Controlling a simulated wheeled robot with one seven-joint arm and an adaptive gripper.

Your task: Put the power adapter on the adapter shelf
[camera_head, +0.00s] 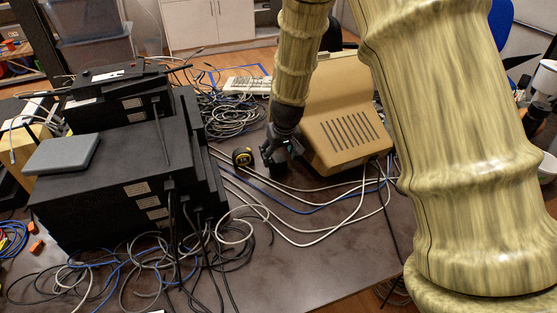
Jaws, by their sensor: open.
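My gripper (276,156) is low over the dark table, just left of the beige computer case. It is open, but its fingers are small and dark here. A black blocky shape sits at its fingertips, and I cannot tell whether it is the power adapter or part of the gripper. No other thing is clearly the power adapter. No adapter shelf can be made out for certain; a flat grey box (62,153) lies on the black equipment stack at the left.
The black equipment stack (100,190) fills the left of the table. A yellow and black tape measure (243,157) is close left of my gripper. The beige case (342,125) stands close right. Loose cables (300,215) cross the table. Bare tabletop (340,255) shows at the front right.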

